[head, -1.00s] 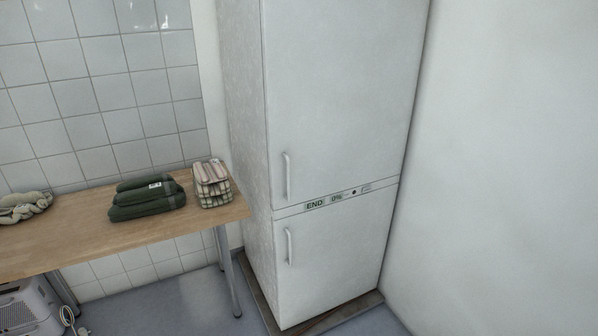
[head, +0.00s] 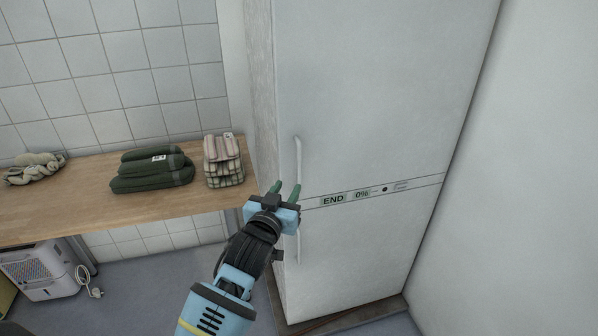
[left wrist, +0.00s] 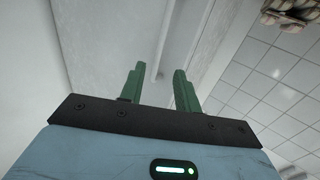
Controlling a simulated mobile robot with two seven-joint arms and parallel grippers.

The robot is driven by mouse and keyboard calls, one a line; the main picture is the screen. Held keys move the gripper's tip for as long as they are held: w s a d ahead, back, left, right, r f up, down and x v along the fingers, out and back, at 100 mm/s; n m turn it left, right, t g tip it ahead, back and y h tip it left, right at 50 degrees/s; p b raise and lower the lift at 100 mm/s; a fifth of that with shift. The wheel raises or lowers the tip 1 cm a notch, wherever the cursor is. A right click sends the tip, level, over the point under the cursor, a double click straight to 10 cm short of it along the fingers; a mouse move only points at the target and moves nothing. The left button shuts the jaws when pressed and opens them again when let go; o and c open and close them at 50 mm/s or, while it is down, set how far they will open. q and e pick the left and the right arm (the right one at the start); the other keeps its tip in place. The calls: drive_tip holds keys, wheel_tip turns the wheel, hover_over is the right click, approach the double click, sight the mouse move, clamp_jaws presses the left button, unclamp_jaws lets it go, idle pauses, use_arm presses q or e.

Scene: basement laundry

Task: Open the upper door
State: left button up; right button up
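The upper door (head: 385,90) of a tall white fridge-freezer is closed above a strip with a display. Its vertical white handle (head: 298,160) is at the door's left edge. My left gripper (head: 285,188) is in front of the fridge near the lower end of this handle, its green fingers pointing up toward it. In the left wrist view, the fingers (left wrist: 155,85) are apart with nothing between them, and the handle (left wrist: 163,60) shows beyond the gap. The lower door (head: 360,250) is also closed, its handle partly hidden by my gripper. My right gripper is not in view.
A wooden table (head: 60,205) stands left of the fridge, close to my left arm. It bears folded green towels (head: 150,172), a checked cloth stack (head: 223,162) and a beige cloth (head: 35,168). A white appliance (head: 40,272) is below. A white wall (head: 540,180) bounds the right.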

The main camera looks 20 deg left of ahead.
sight(299, 169)
use_arm(q)
drive_tip(key=shift+w, duration=3.9)
drive_tip(key=shift+c, duration=0.3)
clamp_jaws()
